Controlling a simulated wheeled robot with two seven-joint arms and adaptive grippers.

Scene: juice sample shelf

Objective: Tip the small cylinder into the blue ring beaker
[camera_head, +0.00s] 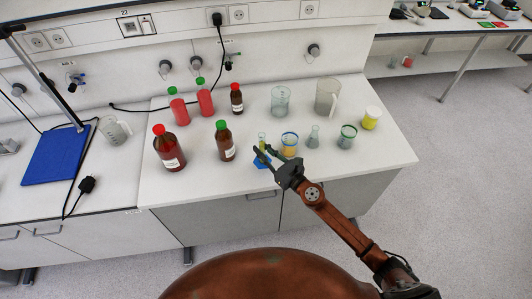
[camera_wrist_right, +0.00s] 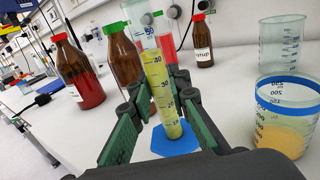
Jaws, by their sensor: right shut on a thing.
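The small cylinder (camera_wrist_right: 160,90) is a narrow clear graduated tube with yellow liquid and a blue foot (camera_wrist_right: 176,142). It also shows in the head view (camera_head: 262,139), upright near the table's front edge. My right gripper (camera_head: 262,152) is shut on it, with one green-padded finger on each side in the wrist view (camera_wrist_right: 155,105). I cannot tell whether its foot is clear of the table. The blue ring beaker (camera_head: 289,145) stands just to the right, with a blue band near its rim and orange-yellow liquid; it is large at the right of the wrist view (camera_wrist_right: 285,120). My left gripper is out of view.
A small flask (camera_head: 313,138) and a glass beaker (camera_head: 347,137) stand right of the blue ring beaker. A clear beaker (camera_head: 280,101) and a jug (camera_head: 327,98) stand behind. Brown bottles (camera_head: 225,142) and red bottles (camera_head: 179,108) stand left. A yellow jar (camera_head: 371,118) is far right.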

